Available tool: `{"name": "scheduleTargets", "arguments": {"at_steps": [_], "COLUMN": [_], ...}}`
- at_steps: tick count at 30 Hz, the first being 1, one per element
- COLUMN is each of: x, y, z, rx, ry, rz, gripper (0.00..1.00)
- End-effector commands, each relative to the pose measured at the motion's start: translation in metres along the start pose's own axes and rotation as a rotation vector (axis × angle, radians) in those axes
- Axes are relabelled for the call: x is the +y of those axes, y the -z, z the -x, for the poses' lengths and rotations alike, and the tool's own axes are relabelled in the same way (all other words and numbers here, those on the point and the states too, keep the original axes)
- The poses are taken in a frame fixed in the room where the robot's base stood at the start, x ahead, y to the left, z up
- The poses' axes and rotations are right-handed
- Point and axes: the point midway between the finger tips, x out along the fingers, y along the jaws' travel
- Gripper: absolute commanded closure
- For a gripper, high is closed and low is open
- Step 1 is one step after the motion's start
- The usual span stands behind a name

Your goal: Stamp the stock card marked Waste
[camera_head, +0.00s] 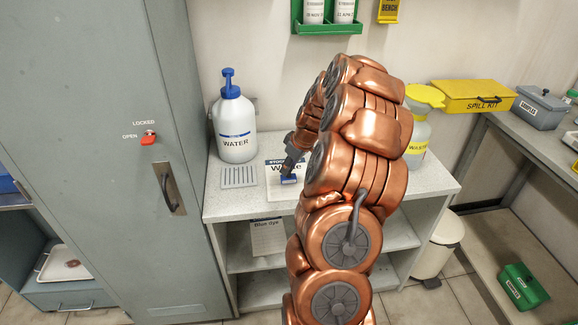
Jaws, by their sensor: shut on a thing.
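The stock card marked Waste (274,166) is on the speckled counter, between the water bottle and my arm. My gripper (289,169) points down in front of the card and is shut on a small blue stamp (289,179). The stamp is low, over the white area at the card's foot. I cannot tell whether it touches the card. My copper arm hides the counter just to the right.
A white water bottle (235,128) with a blue pump stands left of the card, behind a grey drip grate (239,177). A yellow-topped waste bottle (418,130) stands right of my arm. A Blue dye card (267,237) is on the shelf below. A tall grey cabinet (95,130) bounds the left.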

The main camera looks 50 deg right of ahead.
Motion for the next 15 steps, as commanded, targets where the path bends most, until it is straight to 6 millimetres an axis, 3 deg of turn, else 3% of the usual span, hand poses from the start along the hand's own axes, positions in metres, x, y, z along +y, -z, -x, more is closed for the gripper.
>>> {"name": "scheduleTargets", "arguments": {"at_steps": [15], "x": [0.0], "y": [-0.002], "z": [-0.005], "rx": [0.0], "ry": [0.0], "rz": [0.0], "gripper": [0.93]}}
